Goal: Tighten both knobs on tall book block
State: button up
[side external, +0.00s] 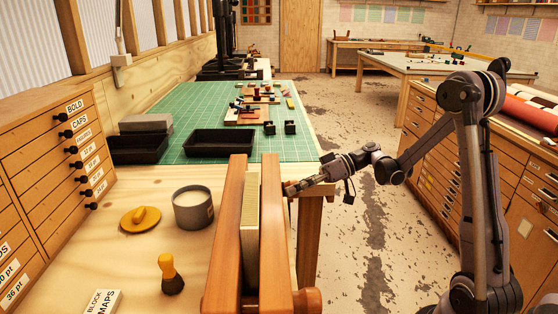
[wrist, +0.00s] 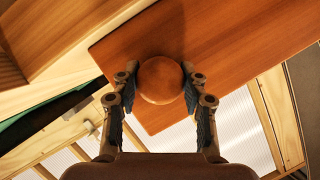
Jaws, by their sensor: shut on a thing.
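A tall book block (side external: 251,215) stands upright between the two long wooden jaws of a press (side external: 274,245) at the bench's front right. A round wooden knob (side external: 308,299) sticks out at the near right end of the press. My gripper (side external: 289,189) is at the press's right face, toward its far end. In the wrist view, my gripper (wrist: 160,82) has its two fingers on either side of a round brown wooden knob (wrist: 161,79), shut on it. That far knob is hidden by my gripper in the side view.
A grey tin (side external: 193,208), a yellow lid (side external: 140,219) and a yellow-handled brush (side external: 170,275) stand left of the press. Black trays (side external: 220,142) sit on the green cutting mat (side external: 190,100) behind. Open floor lies to the right of the bench.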

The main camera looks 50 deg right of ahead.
jog(key=m+y, duration=0.2)
jog(key=m, duration=0.2)
jog(key=shift+f+g, duration=0.1)
jog(key=shift+g, duration=0.3)
jog(key=m+y, duration=0.2)
jog(key=m, duration=0.2)
jog(key=shift+d+m, duration=0.1)
jog(key=shift+m, duration=0.3)
jog(key=m+y, duration=0.1)
jog(key=m, duration=0.1)
jog(key=m+t+y, duration=0.1)
jog(key=m, duration=0.2)
jog(key=shift+f+m+t, duration=0.1)
jog(key=shift+m+t, duration=0.2)
jog(key=m+t, duration=0.1)
jog(key=m, duration=0.1)
jog(key=m+t, duration=0.1)
jog(key=m, duration=0.2)
jog(key=shift+m+t, duration=0.3)
jog(key=shift+m, duration=0.3)
jog(key=o, duration=1.2)
jog(key=shift+c, duration=0.2)
